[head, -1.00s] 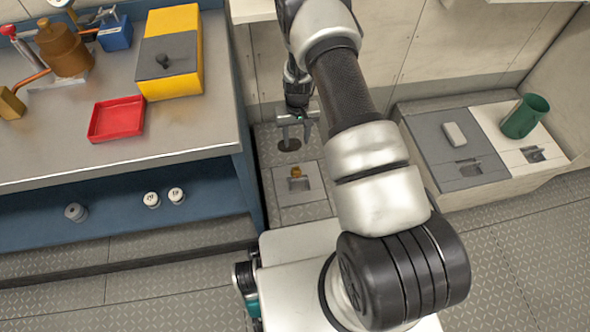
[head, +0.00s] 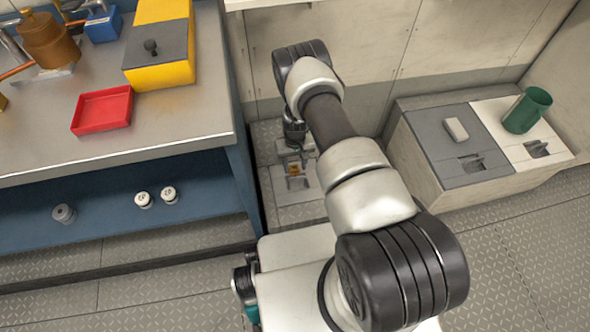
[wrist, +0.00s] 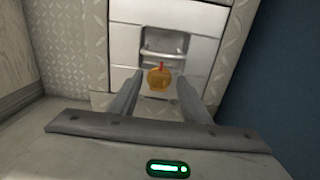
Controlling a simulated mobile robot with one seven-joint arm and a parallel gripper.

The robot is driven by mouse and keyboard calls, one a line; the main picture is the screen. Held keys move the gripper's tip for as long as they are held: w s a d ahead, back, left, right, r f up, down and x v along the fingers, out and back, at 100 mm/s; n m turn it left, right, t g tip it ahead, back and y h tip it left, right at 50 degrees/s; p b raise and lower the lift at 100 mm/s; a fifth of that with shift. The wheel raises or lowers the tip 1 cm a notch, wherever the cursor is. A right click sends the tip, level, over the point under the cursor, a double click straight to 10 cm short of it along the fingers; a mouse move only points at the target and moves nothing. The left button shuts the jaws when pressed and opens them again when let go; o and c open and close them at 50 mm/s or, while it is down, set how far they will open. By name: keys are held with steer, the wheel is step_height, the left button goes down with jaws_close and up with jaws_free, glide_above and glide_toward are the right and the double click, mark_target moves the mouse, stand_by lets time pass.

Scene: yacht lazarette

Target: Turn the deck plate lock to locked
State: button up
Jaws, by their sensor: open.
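The deck plate lock is a small brass knob with a red mark (wrist: 159,78), set in a light metal deck plate (wrist: 196,52) on the floor. In the wrist view the knob sits between and beyond my open fingers (wrist: 160,100); I cannot tell whether they touch it. A recessed handle (wrist: 163,50) lies in the plate beside the knob. In the head view the knob (head: 294,169) shows just below my gripper (head: 290,158), which reaches down over the plate, partly covering it. The lock's markings are too small to read.
A blue-framed bench (head: 238,150) stands close on the left, with a red tray (head: 102,110) and a yellow box (head: 160,72) on top. On the right are lockers with a grey lid (head: 455,150) and a green cup (head: 527,110). Patterned floor lies around the plate.

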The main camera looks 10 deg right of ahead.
steer(key=shift+f, duration=0.9)
steer(key=shift+c, duration=0.4)
steer(key=c, duration=1)
steer(key=shift+o, duration=0.2)
